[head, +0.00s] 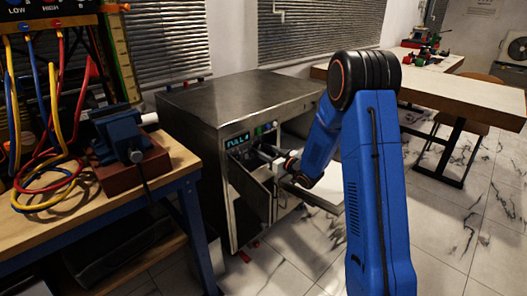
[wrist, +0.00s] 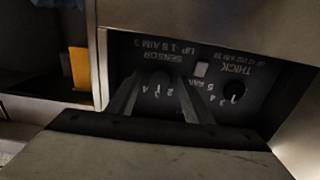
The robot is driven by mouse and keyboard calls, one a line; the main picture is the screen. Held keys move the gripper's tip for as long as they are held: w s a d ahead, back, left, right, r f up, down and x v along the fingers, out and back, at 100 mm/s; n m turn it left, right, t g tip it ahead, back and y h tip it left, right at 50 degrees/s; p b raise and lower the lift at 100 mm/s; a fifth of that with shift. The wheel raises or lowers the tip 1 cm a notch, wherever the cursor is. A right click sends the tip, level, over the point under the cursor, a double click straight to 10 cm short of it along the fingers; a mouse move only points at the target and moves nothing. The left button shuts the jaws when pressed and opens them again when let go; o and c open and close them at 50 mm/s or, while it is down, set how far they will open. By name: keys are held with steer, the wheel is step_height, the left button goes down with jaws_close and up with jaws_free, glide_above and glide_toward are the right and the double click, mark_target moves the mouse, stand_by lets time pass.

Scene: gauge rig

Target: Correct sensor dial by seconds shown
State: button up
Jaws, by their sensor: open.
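The sensor dial (wrist: 158,91) sits on a dark panel in the wrist view, where the lettering appears upside down. Its label reads SENSOR, with a smaller line that looks like "UP -1 S AIM 3". My gripper (wrist: 160,96) is open, with one finger on each side of this dial; I cannot tell whether they touch it. The fingers partly cover the dial's numbers. In the head view my gripper (head: 272,160) reaches into the front of the metal cabinet (head: 235,97). A lit display (head: 237,141) shows there, its digits too small to read surely.
A second dial marked THICK (wrist: 235,92) is right of the sensor dial. A flap (wrist: 150,150) lies below the panel in the wrist view. A workbench (head: 160,195) with a blue vise (head: 120,135) and coloured cables stands left; a wooden table (head: 450,95) stands right.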

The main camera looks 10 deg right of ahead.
steer(key=c, duration=1)
steer(key=shift+m, duration=0.3)
steer(key=m, duration=0.3)
steer(key=shift+m, duration=2)
steer(key=o, duration=1)
